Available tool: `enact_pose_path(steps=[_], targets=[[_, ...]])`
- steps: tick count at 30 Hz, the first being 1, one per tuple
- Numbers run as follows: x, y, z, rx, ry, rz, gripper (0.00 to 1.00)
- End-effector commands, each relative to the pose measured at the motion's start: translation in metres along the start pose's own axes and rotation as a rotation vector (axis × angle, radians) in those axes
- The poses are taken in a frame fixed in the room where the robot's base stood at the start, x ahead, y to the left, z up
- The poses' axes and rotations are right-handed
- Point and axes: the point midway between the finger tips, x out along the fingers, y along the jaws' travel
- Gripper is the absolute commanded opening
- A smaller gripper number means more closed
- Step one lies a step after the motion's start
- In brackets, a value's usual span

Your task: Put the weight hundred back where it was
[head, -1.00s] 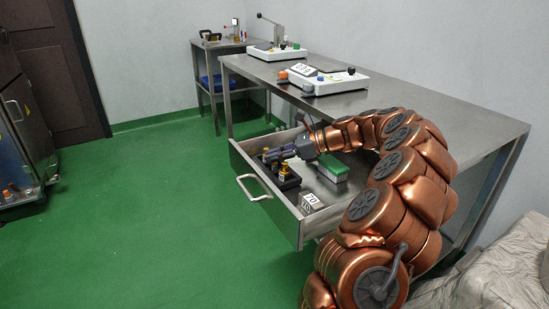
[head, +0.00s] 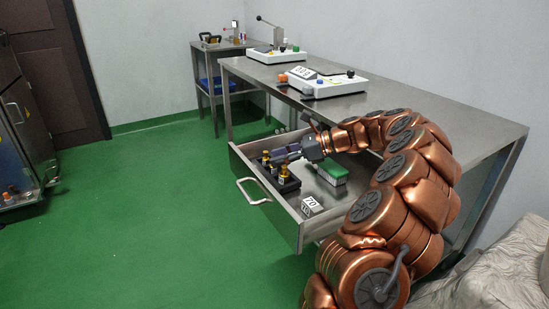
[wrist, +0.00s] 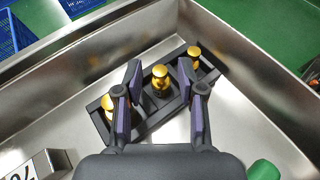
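A black holder block (wrist: 150,126) stands in the open drawer, with three brass weights in it. One weight (wrist: 160,79) is in the middle, one (wrist: 108,104) at the left end and one (wrist: 194,56) at the right end. I cannot tell which is the hundred. My gripper (wrist: 159,72) is open, its two fingers apart on either side of the middle weight in the wrist view, with visible gaps. In the head view my gripper (head: 279,155) is just above the holder (head: 287,185), partly hiding it; a brass weight (head: 283,170) shows at its near end.
The drawer (head: 272,212) also holds a green-topped box (head: 333,173) and a metal block marked 70 (head: 311,204). The table (head: 430,125) above carries two white devices (head: 335,86) (head: 275,54). Green floor lies open at left.

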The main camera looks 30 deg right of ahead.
Motion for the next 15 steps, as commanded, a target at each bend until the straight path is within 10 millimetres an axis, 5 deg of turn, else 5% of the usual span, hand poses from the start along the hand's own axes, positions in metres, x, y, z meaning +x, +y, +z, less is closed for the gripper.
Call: enact_pose_path(steps=[15], targets=[[-0.091, -0.001, 0.001, 0.001, 0.001, -0.004, 0.39]])
